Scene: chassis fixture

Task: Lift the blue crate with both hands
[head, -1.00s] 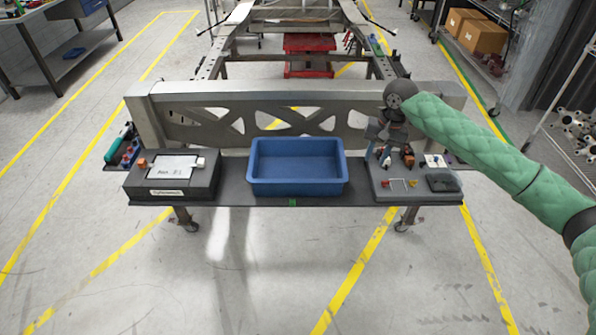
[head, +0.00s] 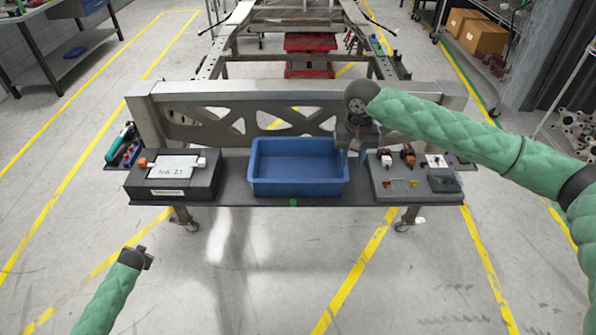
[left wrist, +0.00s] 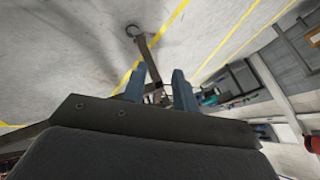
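The blue crate (head: 298,188) is an open, empty-looking bin standing upright at the middle of the dark shelf in the head view. My right gripper (head: 352,158) points down at the crate's right end. Its two fingers are apart, one near the right rim and one outside it; I cannot tell whether either touches. My left gripper (head: 146,258) is low at the left of the head view, in front of the shelf and well away from the crate. In the left wrist view its two blue-grey fingers (left wrist: 158,78) are spread with nothing between them.
A dark box with a label card (head: 172,178) stands left of the crate. A grey tray with small parts (head: 412,190) lies to its right. The metal chassis beam (head: 230,95) runs behind. The floor in front is clear.

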